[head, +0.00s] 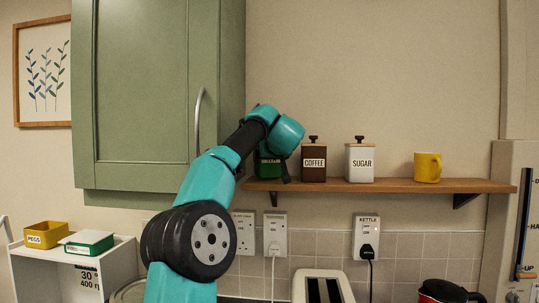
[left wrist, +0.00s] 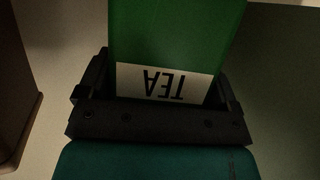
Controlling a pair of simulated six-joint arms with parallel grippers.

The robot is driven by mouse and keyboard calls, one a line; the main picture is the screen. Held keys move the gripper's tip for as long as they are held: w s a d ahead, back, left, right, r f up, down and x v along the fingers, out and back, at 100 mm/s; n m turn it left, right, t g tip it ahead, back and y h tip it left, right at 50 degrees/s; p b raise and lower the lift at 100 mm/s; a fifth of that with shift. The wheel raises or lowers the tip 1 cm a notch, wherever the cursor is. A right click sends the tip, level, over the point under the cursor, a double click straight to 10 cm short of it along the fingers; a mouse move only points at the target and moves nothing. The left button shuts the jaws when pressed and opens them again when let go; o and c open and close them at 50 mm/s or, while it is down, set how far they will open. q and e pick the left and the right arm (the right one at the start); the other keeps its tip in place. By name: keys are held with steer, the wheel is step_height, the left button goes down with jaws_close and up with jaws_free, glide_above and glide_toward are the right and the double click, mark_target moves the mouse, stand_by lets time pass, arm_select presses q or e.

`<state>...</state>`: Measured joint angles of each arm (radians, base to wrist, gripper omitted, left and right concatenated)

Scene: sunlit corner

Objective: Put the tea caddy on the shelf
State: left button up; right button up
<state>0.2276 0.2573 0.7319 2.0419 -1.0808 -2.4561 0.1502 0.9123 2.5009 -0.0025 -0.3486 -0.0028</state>
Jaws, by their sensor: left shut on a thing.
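The green tea caddy (left wrist: 178,35) fills the middle of the left wrist view, its white TEA label upside down there. My left gripper (left wrist: 165,95) is shut on it, with a finger on each side. In the head view the caddy (head: 268,168) is mostly hidden behind my left arm, at the left end of the wooden shelf (head: 390,185). My left gripper (head: 284,168) is also largely hidden there. I cannot tell whether the caddy touches the shelf. My right gripper is not in view.
A brown COFFEE canister (head: 314,164) stands just right of the caddy, then a white SUGAR canister (head: 359,162) and a yellow mug (head: 427,167). A green cupboard (head: 150,90) is close on the left. The shelf is clear between SUGAR and the mug. A toaster (head: 322,287) is below.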

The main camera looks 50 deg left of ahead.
arm_select(q)
steer(key=shift+f, duration=0.55)
stand_by(0.5)
steer(key=o, duration=1.1)
steer(key=shift+f, duration=0.1)
steer(key=shift+d, duration=0.1)
steer(key=v, duration=1.7)
steer(key=shift+r, duration=0.25)
